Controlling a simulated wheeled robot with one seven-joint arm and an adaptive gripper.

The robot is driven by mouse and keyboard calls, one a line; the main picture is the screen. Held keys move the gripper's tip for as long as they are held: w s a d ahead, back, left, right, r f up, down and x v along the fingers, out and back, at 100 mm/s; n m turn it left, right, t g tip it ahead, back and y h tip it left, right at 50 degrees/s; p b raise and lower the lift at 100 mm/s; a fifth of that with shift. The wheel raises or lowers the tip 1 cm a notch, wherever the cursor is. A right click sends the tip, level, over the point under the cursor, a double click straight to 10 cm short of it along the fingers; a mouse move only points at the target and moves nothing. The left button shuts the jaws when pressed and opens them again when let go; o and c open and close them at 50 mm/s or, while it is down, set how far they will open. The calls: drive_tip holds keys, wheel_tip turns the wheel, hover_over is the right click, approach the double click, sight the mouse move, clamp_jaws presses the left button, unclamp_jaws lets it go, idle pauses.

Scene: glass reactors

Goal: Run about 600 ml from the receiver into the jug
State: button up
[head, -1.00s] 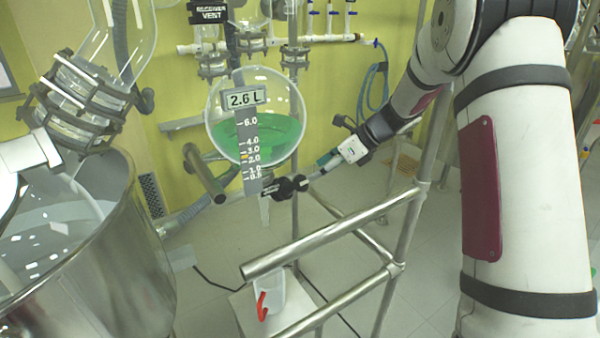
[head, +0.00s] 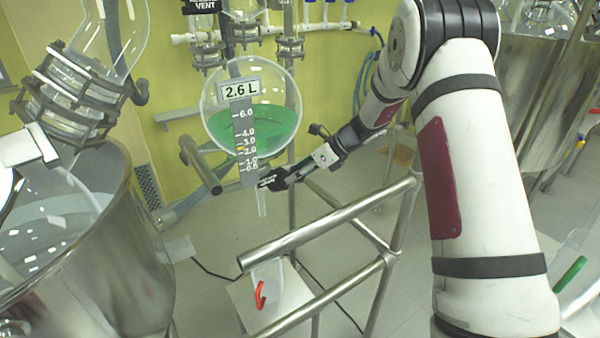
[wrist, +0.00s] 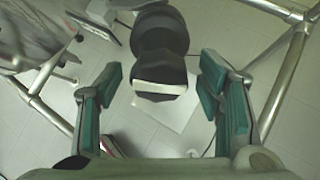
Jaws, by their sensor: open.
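The round glass receiver (head: 283,85) holds green liquid (head: 265,130); its plate reads 2.6 L. Under it sits a black drain valve handle (head: 274,179), with a clear outlet tube (head: 262,203) pointing down. The jug (head: 266,280), clear with a red handle (head: 261,295), stands below on a pale platform, partly behind a rail; I see no green in it. My gripper (head: 288,176) is at the valve handle. In the wrist view the open green-padded fingers (wrist: 163,98) stand on both sides of the black handle (wrist: 160,70), with gaps visible.
A steel frame rail (head: 325,222) crosses in front of the jug, with an upright to its right. A large steel vessel (head: 90,265) stands at left. A blue hose (head: 357,85) hangs behind my arm. A green-handled container (head: 570,274) is at far right.

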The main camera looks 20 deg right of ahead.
drive_tip(key=shift+c, duration=0.2)
drive_tip(key=c, duration=1.1)
